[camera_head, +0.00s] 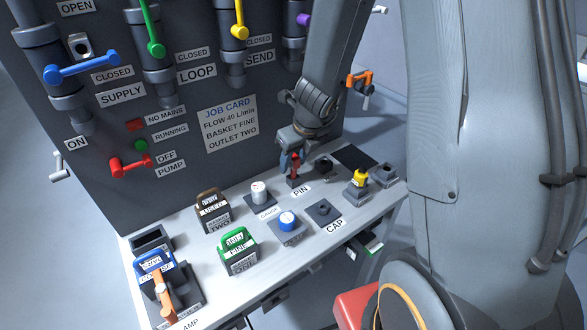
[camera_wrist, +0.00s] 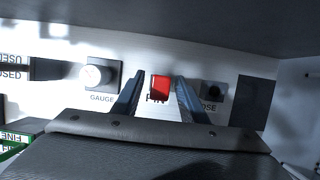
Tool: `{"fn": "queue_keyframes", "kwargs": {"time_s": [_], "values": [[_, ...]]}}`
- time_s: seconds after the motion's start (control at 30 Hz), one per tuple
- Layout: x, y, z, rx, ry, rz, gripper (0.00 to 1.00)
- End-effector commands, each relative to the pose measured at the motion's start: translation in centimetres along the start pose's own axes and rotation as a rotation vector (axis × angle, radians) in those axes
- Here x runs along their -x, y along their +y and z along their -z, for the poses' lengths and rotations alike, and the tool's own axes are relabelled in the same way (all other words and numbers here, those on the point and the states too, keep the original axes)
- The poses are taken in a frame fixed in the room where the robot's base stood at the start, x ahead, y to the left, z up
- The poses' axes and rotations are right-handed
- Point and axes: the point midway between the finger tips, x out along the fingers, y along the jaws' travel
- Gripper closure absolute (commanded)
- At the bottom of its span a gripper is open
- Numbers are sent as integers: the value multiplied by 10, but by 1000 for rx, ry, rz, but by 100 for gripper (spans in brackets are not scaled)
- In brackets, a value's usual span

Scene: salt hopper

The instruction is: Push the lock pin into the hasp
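The red lock pin (camera_head: 294,170) stands upright in a dark holder at the "PIN" label on the bench. In the wrist view its red top (camera_wrist: 160,88) is between my two fingers. My gripper (camera_head: 291,158) is low over the holder, and in the wrist view (camera_wrist: 158,85) it is open, with a gap on each side of the pin. I cannot pick out the hasp for certain. An orange fitting (camera_head: 359,82) is on the panel's right side, behind my arm.
A gauge (camera_head: 259,193) stands left of the pin, and a dark socket (camera_head: 324,167) right of it. The upright panel (camera_head: 190,180) rises close behind.

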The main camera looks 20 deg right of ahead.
Motion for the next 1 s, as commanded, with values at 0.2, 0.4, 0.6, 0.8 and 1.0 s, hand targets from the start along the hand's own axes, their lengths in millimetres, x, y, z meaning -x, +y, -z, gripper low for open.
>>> {"fn": "queue_keyframes", "kwargs": {"time_s": [0.2, 0.4, 0.6, 0.8, 1.0], "values": [[1, 0, 0, 0, 0, 0, 69], [1, 0, 0, 0, 0, 0, 100], [1, 0, 0, 0, 0, 0, 100], [1, 0, 0, 0, 0, 0, 100], [3, 0, -1, 0, 0, 0, 100]]}}
